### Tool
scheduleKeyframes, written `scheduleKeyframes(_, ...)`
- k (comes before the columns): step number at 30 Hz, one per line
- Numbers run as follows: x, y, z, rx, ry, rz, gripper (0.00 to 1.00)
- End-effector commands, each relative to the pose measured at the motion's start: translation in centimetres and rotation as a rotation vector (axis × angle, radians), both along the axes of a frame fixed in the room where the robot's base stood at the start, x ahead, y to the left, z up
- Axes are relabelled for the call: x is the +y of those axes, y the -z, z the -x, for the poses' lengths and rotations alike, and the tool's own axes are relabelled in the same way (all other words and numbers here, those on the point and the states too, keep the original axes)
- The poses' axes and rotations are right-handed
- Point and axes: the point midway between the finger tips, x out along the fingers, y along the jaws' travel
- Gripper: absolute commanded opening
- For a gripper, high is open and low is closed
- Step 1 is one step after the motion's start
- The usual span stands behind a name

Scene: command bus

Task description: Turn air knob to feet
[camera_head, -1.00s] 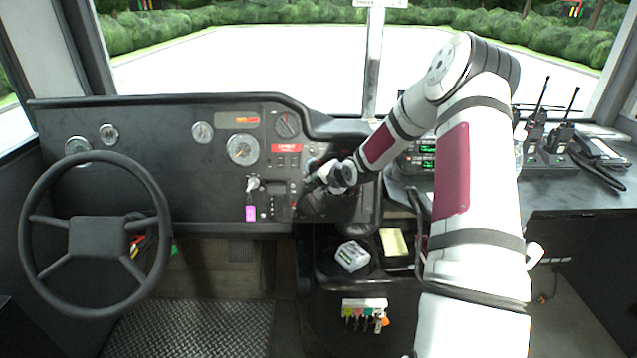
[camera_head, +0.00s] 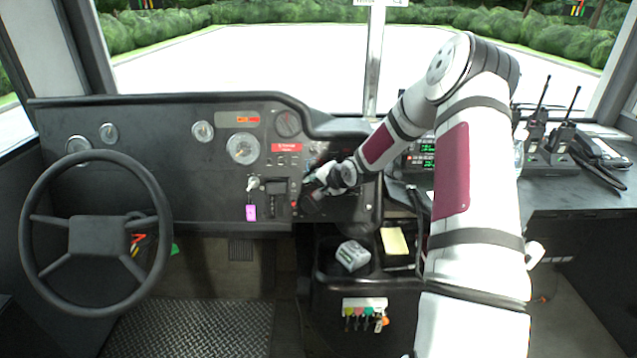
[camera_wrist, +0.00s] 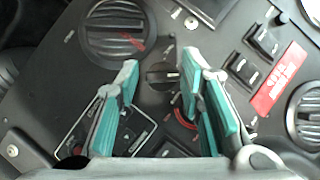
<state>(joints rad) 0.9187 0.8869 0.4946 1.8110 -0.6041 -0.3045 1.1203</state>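A small round dark knob (camera_wrist: 163,76) with a raised grip bar sits on the dark panel in the wrist view. Small white marks surround it, too small to read, so I cannot tell which air setting it points to. My gripper (camera_wrist: 160,66) is open, with one teal-padded finger on each side of the knob. I cannot tell whether either finger touches it. In the head view my gripper (camera_head: 308,188) is at the dashboard's right part and hides the knob.
A large round vent (camera_wrist: 115,28) is up and left of the knob. Rocker switches (camera_wrist: 252,52) and a red label (camera_wrist: 278,78) lie to its right. A red arc marking (camera_wrist: 184,118) is below it. In the head view, the steering wheel (camera_head: 160,235) stands at left.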

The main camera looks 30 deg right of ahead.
Motion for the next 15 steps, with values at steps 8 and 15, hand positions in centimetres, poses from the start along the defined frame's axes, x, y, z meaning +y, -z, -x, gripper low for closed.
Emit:
scheduleKeyframes(8, -0.2, -0.2, 0.0, -0.005, 0.007, -0.001, 0.36)
scheduleKeyframes(15, -0.3, -1.6, 1.7, -0.007, 0.01, -0.001, 0.36)
